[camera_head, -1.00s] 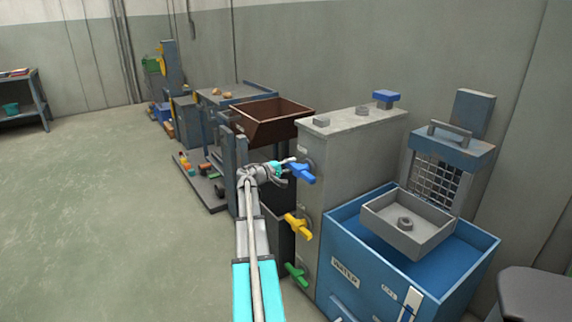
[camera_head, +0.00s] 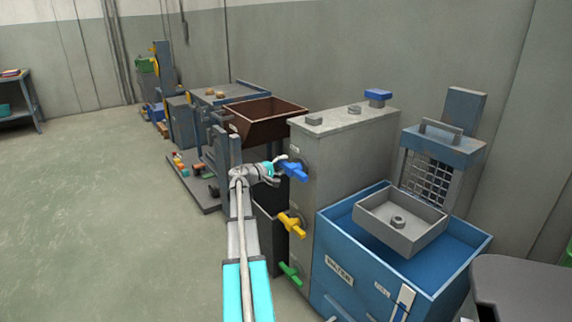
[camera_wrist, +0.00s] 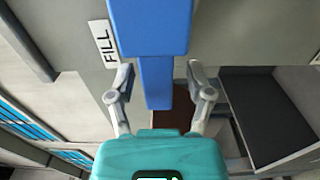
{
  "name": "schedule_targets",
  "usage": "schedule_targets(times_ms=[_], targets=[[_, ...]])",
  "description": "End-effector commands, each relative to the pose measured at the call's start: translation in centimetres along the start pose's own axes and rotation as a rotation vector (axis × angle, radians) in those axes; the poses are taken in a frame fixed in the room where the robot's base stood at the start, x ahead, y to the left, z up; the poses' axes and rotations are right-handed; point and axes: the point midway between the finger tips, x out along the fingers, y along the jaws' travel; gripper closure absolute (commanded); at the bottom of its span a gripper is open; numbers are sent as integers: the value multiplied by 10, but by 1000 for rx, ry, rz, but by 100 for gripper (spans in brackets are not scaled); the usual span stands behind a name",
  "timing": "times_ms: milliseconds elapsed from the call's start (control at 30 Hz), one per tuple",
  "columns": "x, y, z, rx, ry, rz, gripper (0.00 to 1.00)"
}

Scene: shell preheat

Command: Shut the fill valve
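The fill valve has a blue handle (camera_head: 293,169), the topmost of the valves on the side of a grey cabinet. In the wrist view the blue handle (camera_wrist: 152,30) is large, with a white FILL label (camera_wrist: 103,43) beside it. A narrower blue bar of the handle reaches down between the fingers. My gripper (camera_wrist: 159,76) is open, one finger on each side of that bar, with a visible gap on both sides. In the head view my gripper (camera_head: 280,168) is right at the handle; its fingers are small and partly overlap it.
A yellow valve (camera_head: 291,224) and a green valve (camera_head: 290,273) sit below on the same grey cabinet (camera_head: 345,145). A blue water tank (camera_head: 345,250) stands to the right. A brown hopper (camera_head: 262,122) is behind my gripper. Open floor (camera_head: 90,200) lies left.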

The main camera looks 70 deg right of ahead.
Motion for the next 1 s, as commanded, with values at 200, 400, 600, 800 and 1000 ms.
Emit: schedule_targets(times_ms=[200,400,600,800,1000], targets=[[2,1,0,0,-1,2,31],[-2,1,0,0,0,2,31],[-18,1,0,0,2,2,31],[-45,1,1,0,1,2,31],[-77,0,2,0,0,1,31]])
